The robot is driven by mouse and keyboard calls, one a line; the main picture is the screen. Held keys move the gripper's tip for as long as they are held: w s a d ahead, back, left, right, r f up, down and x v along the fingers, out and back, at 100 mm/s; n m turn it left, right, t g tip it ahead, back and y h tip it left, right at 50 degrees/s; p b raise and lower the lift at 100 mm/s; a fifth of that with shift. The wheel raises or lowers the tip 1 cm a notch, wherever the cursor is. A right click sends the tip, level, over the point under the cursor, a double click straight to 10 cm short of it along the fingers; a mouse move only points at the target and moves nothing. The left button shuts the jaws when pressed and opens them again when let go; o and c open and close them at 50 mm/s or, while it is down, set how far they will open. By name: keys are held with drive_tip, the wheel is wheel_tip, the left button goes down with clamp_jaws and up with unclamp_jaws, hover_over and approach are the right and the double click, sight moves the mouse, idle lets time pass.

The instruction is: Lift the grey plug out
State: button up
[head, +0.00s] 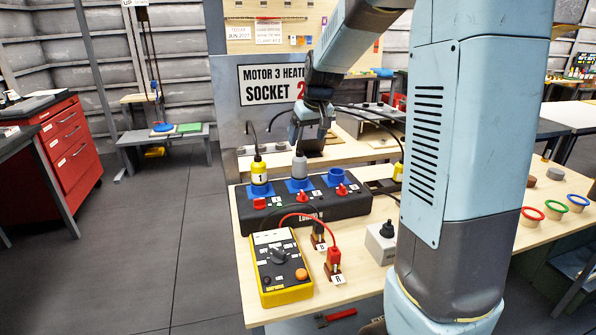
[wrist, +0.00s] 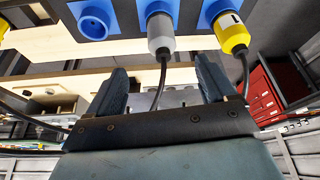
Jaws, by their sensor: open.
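The grey plug (head: 299,168) stands upright in the middle blue socket of a black socket box (head: 318,208). In the wrist view the grey plug (wrist: 160,30) is at the top middle, with its dark cable running down between the fingers. My gripper (head: 312,132) is just above the grey plug. In the wrist view my gripper (wrist: 163,72) is open, with one finger on each side of the cable and the plug body beyond the fingertips. I see no contact with the plug.
A yellow plug (head: 258,174) marked 1 sits in the left socket, close beside. The right blue socket (head: 338,178) is empty. Red switches line the box front. A yellow meter (head: 281,266) with red and black probes stands in front. Another yellow plug (head: 398,172) is at the right.

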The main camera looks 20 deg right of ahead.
sight(302, 155)
drive_tip(key=x, duration=0.8)
drive_tip(key=shift+w+f, duration=0.1)
drive_tip(key=shift+f, duration=0.1)
drive_tip(key=shift+a+x, duration=0.2)
drive_tip(key=shift+x, duration=2.4)
drive_tip(key=shift+w, duration=0.2)
drive_tip(key=c, duration=1.2)
